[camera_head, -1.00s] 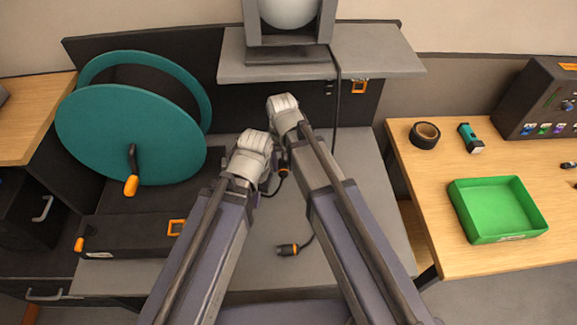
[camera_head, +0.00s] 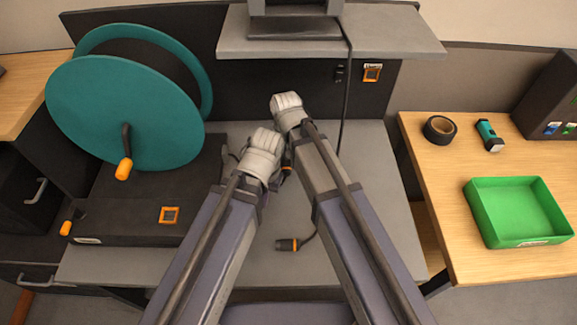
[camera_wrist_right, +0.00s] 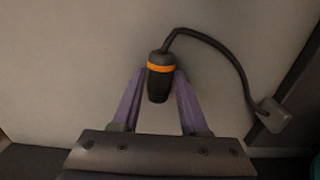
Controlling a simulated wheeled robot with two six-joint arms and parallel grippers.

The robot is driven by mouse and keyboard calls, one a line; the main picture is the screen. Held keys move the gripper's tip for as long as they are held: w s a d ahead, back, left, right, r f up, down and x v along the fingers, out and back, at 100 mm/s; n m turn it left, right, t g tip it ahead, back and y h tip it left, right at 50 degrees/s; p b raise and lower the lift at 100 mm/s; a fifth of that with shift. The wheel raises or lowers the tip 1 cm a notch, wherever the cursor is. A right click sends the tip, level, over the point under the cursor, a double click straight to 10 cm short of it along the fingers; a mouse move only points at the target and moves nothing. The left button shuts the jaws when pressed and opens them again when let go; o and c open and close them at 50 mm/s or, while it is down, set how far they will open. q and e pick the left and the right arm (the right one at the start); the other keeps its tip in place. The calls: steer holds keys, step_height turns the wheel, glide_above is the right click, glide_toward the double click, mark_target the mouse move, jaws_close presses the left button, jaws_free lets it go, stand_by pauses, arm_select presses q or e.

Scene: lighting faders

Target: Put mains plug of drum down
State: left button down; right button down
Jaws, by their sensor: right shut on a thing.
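My right gripper (camera_wrist_right: 159,78) is shut on a black plug (camera_wrist_right: 160,84) with an orange band, most likely the mains plug, in the right wrist view. A dark cable runs from its top to a small grey block (camera_wrist_right: 273,115) at the right. In the head view my right wrist hides the jaws; a little black and orange shows between my arms. The teal cable drum (camera_head: 124,113) stands at the left. A second black connector (camera_head: 287,244) with an orange band lies on the grey bench (camera_head: 375,215). My left arm ends beside the right wrist, its jaws hidden.
A grey shelf (camera_head: 400,40) sits above the bench's back, with a black cable (camera_head: 346,100) hanging down. On the wooden table (camera_head: 440,210) at the right are a green tray (camera_head: 483,222), black tape (camera_head: 439,129) and a torch (camera_head: 489,136). The bench's right part is clear.

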mark_target(286, 161)
arm_select(q)
steer(key=shift+w+d+f, duration=0.15)
steer(key=shift+d+f, duration=0.05)
steer(key=shift+d, duration=0.1)
arm_select(e)
steer(key=shift+w+d+f, duration=0.1)
steer(key=shift+w+f, duration=0.1)
steer(key=shift+f, duration=0.05)
arm_select(q)
steer(key=shift+a, duration=0.15)
arm_select(e)
steer(key=shift+s, duration=0.1)
arm_select(q)
steer(key=shift+f, duration=0.35)
arm_select(e)
steer(key=shift+f, duration=0.3)
steer(key=shift+c, duration=2.1)
jaws_free()
arm_select(q)
steer(key=shift+r, duration=0.2)
arm_select(e)
steer(key=shift+r, duration=0.15)
step_height(286, 161, up, 8)
steer(key=p, duration=0.8)
arm_select(q)
step_height(286, 161, up, 8)
